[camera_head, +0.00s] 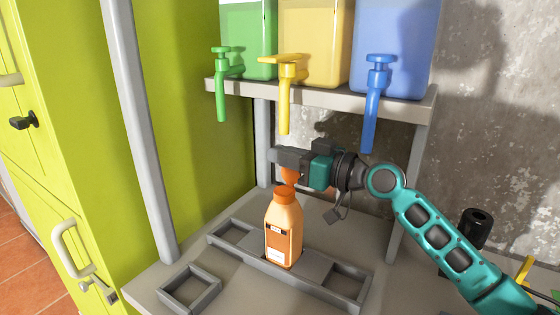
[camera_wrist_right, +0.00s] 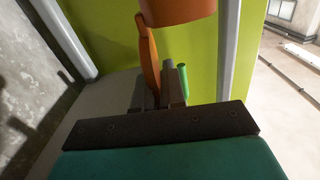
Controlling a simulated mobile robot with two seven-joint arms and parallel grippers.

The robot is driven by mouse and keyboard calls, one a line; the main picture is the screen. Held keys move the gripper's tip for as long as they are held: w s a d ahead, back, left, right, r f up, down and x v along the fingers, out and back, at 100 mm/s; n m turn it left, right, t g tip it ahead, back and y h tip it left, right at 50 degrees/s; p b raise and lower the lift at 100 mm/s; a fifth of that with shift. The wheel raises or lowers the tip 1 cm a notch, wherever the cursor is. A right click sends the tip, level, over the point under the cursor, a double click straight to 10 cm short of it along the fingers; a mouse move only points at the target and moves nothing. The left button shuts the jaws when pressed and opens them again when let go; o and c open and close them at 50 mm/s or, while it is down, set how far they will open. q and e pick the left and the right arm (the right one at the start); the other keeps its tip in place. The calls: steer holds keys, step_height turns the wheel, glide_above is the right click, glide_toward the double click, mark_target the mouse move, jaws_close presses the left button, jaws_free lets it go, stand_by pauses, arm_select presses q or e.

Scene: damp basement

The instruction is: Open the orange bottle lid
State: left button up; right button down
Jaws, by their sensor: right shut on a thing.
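The orange bottle (camera_head: 284,232), with a label on its front, stands upright in the grey rack on the counter. Its orange cap (camera_head: 285,193) is on top and also fills the top edge of the right wrist view (camera_wrist_right: 178,8). An orange lid flap (camera_head: 290,175) stands up above the cap. In the wrist view the flap (camera_wrist_right: 149,60) looks like a thin piece running from the cap's edge to the fingers. My right gripper (camera_head: 280,164) is shut on this flap, just above the bottle; the exact contact is partly hidden. My left gripper is not in view.
The grey rack (camera_head: 235,238) has an empty square frame (camera_head: 188,288) beside it. Above, a shelf (camera_head: 330,98) holds green, yellow and blue containers with hanging taps. A post (camera_head: 140,130) and green cabinet (camera_head: 60,130) bound the left. A black cylinder (camera_head: 476,230) stands right.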

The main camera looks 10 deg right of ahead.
steer(key=shift+w+d+f+m, duration=0.1)
steer(key=shift+w+d+m, duration=0.2)
steer(key=shift+m, duration=0.45)
steer(key=shift+w+d+f+m, duration=0.1)
steer(key=shift+w+d+m, duration=0.15)
steer(key=shift+m, duration=0.5)
steer(key=c, duration=1.3)
jaws_free()
steer(key=shift+d, duration=0.1)
steer(key=shift+b+v, duration=1.25)
steer(key=shift+v, duration=5.15)
